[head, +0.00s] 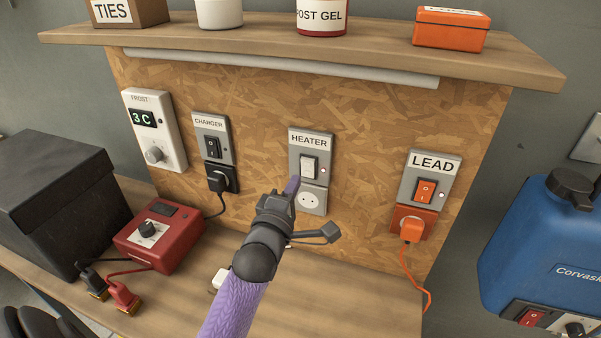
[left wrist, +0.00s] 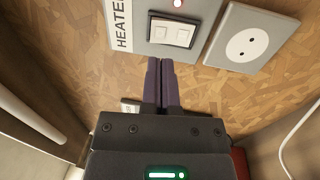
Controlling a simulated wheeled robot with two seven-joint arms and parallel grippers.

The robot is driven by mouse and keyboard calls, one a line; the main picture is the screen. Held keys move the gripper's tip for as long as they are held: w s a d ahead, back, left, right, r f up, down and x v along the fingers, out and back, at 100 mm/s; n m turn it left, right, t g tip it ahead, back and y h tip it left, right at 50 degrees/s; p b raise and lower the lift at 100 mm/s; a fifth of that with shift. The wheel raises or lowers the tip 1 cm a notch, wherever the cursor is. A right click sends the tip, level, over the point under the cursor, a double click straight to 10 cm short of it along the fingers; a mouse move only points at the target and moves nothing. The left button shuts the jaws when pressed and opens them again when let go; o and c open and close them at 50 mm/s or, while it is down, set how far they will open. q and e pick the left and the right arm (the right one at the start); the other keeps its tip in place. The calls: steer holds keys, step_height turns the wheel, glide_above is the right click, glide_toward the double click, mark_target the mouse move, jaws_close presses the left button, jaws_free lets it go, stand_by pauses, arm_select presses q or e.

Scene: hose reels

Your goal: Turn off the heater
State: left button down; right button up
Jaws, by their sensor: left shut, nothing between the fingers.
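The HEATER switch plate (head: 297,150) is grey, with a white rocker switch (head: 309,167) and a small lit indicator (head: 323,170) beside it. A white round socket (head: 311,200) sits just below and is empty. My left gripper (head: 293,185) is shut and empty, its purple fingertips close to the lower left of the rocker. In the left wrist view the fingertips (left wrist: 160,62) point at the rocker (left wrist: 172,32), near its edge; I cannot tell whether they touch. My right gripper is out of view.
The CHARGER switch (head: 212,148) with a black plug is left, the LEAD switch (head: 425,191) with an orange plug right. The FROST thermostat (head: 154,130) reads 3C. A red charger box (head: 160,237) and a white plug (head: 218,279) lie on the bench. A shelf (head: 250,42) overhangs the board.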

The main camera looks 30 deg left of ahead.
mark_target(304, 164)
arm_select(q)
steer(key=x, duration=0.4)
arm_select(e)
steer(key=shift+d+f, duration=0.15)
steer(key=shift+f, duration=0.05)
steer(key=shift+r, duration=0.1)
